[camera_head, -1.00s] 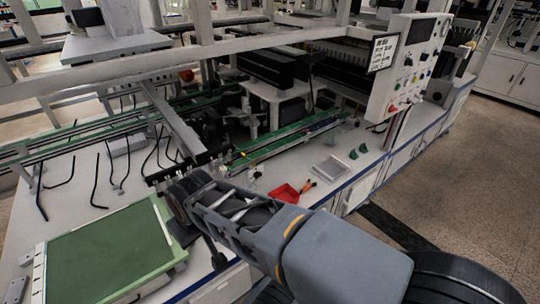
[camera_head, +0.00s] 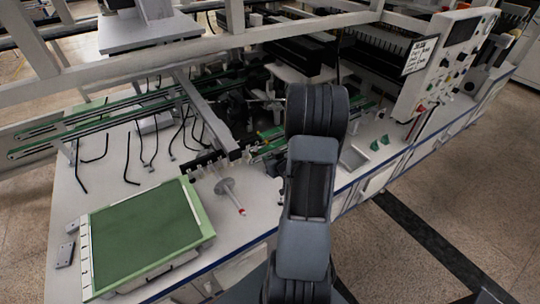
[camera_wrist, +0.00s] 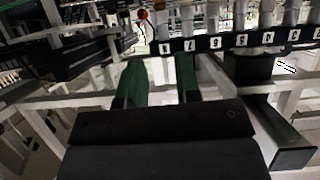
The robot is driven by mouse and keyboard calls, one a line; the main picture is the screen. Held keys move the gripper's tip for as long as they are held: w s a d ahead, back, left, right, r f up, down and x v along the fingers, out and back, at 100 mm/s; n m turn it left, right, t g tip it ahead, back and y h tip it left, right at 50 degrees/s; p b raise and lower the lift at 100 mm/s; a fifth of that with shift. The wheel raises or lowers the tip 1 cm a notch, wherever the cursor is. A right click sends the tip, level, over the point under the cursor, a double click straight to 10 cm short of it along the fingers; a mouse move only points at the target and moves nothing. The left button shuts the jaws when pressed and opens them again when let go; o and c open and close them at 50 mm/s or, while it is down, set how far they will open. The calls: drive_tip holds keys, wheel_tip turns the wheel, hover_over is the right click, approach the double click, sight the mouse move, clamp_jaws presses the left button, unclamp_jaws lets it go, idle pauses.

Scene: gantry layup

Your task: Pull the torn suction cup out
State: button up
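A dark bar (camera_head: 215,162) with several small pale stubs crosses the bench in the head view. In the wrist view a black numbered strip (camera_wrist: 205,44) runs across the top, with a row of pale cylindrical fittings (camera_wrist: 240,22) along it. I cannot tell which fitting holds the torn suction cup. My gripper (camera_wrist: 157,72) shows two dark green fingers, set apart with nothing between them. They point towards the left end of the strip; I cannot tell whether they touch it. In the head view my arm hides the gripper.
A green-topped panel (camera_head: 145,238) lies at the bench's left front. A grey disc with a rod and red tip (camera_head: 226,186) is beside the bar. A control panel (camera_head: 452,62) stands right.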

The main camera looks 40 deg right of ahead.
sight(256, 150)
drive_tip(key=p+x, duration=0.2)
drive_tip(key=x, duration=1.1)
drive_tip(key=shift+w+p, duration=0.35)
drive_tip(key=shift+c, duration=0.5)
clamp_jaws()
